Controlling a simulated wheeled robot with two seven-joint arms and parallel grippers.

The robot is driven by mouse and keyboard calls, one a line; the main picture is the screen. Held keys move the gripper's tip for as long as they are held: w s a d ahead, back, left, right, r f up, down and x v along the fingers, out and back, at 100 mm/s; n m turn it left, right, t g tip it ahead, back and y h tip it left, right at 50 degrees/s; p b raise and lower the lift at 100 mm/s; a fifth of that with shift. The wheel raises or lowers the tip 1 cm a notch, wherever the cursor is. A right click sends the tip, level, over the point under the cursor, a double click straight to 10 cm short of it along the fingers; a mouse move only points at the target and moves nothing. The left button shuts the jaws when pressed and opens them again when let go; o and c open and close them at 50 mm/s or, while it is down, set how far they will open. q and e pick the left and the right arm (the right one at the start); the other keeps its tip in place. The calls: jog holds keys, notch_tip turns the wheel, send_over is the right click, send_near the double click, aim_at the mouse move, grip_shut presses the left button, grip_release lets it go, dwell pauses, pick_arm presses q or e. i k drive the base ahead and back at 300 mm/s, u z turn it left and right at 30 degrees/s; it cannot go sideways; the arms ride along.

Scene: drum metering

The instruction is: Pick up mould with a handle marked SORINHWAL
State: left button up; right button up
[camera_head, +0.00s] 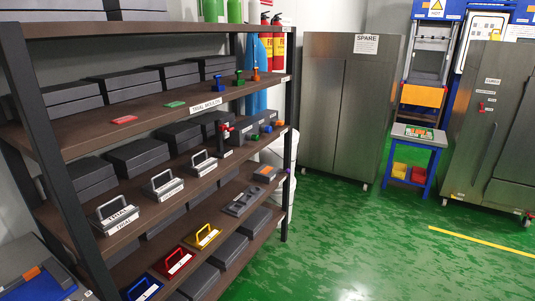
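Three grey moulds with upright handles stand in a row on the middle shelf of the rack at the left. The nearest mould (117,220) has white labels with dark lettering that seems to read TRIAL. The second mould (163,188) and the third mould (203,167) have labels too small to read. On the shelf below are a blue handled mould (142,290), a red one (174,265) and a yellow one (203,238), with unreadable tags. I cannot make out SORINHWAL on any of them. Neither of my grippers is in view.
The rack (60,160) holds several dark boxes behind the moulds. A dark post stands at its near left. A steel cabinet (345,105) marked SPARE and a small blue table (415,150) stand beyond. Green floor (370,240) is open to the right of the rack.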

aim_at(200, 166)
jog(key=z, duration=0.25)
jog(key=i, duration=1.2)
jog(key=u, duration=0.35)
